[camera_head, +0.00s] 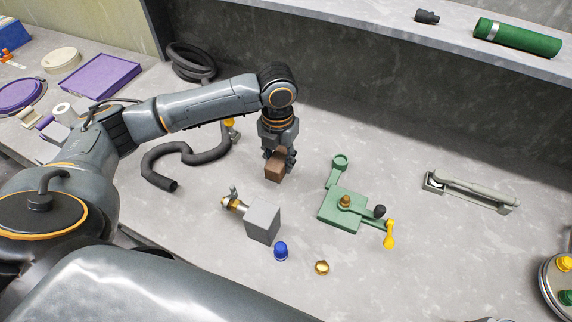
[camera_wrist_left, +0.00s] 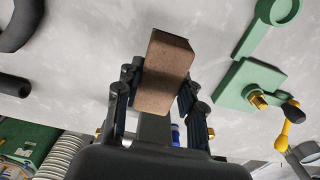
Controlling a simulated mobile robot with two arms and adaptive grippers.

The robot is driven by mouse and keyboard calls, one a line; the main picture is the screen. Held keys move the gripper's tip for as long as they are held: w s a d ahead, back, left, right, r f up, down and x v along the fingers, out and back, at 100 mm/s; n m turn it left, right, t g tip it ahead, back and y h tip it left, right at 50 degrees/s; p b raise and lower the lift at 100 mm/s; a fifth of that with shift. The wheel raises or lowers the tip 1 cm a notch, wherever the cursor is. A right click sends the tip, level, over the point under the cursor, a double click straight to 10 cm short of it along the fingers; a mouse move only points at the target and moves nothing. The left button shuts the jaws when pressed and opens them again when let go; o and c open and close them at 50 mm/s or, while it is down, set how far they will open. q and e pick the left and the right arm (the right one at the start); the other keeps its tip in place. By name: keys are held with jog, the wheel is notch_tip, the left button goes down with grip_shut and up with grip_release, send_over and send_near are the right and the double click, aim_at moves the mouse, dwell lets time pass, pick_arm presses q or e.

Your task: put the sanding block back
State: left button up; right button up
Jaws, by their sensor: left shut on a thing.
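The brown sanding block (camera_head: 274,172) is held in my left gripper (camera_head: 279,155), in the middle of the grey worktop area. In the left wrist view the sanding block (camera_wrist_left: 165,72) sits between the two dark fingers of the left gripper (camera_wrist_left: 158,95), which are shut on it. The block appears to be above the worktop, though the head view does not clearly show the gap under it. My right gripper does not show in either view.
A green press-like fixture (camera_head: 343,210) with a yellow handle stands right of the block. A grey cube with a brass fitting (camera_head: 263,220), a blue cap (camera_head: 281,251) and a brass nut (camera_head: 322,268) are nearer. A black hose (camera_head: 185,155) lies left.

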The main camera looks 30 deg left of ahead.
aim_at(285, 178)
pick_arm(q)
jog(key=shift+w+d+f, duration=0.2)
jog(key=shift+w+f, duration=0.2)
jog(key=shift+f, duration=0.15)
jog(key=shift+w+d+f, duration=0.15)
jog(key=shift+w+f, duration=0.2)
jog(key=shift+f, duration=0.2)
jog(key=shift+f+p, duration=0.8)
jog(key=shift+f, duration=0.9)
jog(key=o, duration=1.1)
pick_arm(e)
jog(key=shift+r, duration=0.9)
pick_arm(q)
jog(key=shift+w+r, duration=0.1)
jog(key=shift+r, duration=0.2)
notch_tip(285, 178, up, 12)
jog(key=shift+f+b, duration=0.15)
jog(key=shift+b, duration=1.1)
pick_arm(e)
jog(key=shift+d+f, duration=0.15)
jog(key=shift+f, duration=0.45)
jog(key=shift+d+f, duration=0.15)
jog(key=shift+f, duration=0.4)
